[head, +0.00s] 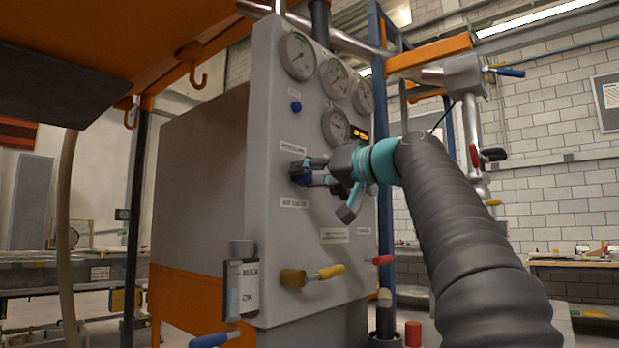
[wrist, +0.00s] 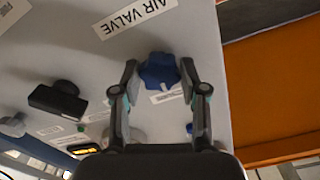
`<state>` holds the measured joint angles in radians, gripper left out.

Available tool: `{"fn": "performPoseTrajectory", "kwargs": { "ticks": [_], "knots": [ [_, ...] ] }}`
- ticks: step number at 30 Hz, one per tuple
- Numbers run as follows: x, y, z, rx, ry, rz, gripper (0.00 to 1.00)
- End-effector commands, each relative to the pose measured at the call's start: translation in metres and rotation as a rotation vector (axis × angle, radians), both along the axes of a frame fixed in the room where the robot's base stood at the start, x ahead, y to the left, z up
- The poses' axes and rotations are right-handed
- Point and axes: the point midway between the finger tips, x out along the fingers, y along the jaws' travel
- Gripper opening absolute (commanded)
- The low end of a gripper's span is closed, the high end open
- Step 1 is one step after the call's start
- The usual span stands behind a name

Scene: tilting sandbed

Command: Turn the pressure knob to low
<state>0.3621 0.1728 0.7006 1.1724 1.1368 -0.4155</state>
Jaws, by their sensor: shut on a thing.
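A blue lobed knob (head: 297,179) sits on the front of the grey control panel (head: 268,105). It also shows in the wrist view (wrist: 159,70), with a small pale mark on its lower edge. My gripper (head: 312,173) has its two fingers on either side of this knob and is shut on it. In the wrist view my gripper (wrist: 163,78) has one fingertip left and one right of the knob. A white label (wrist: 170,96) by the knob is partly hidden; its words are too small to read. The knob's setting cannot be told.
An "AIR VALVE" label (wrist: 136,17) lies near the knob. Several gauges (head: 297,55) sit higher on the panel. A black knob (wrist: 58,98) is left of my fingers in the wrist view.

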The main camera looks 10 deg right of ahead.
Motion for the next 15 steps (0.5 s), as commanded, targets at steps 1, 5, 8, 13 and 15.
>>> {"fn": "performPoseTrajectory", "kwargs": {
  "ticks": [1,5,8,13,15],
  "knots": [
    [0.0002,0.0,-0.0006,-0.014,-0.01,0.0,0.08],
    [0.0004,0.0,-0.0006,-0.041,-0.029,0.0,0.08],
    [0.0004,0.0001,-0.0006,-0.052,-0.036,0.0,0.08],
    [0.0005,0.0,-0.0006,-0.059,-0.042,0.0,0.08],
    [0.0005,0.0,-0.0006,-0.059,-0.041,-0.001,0.08]
  ]
}}
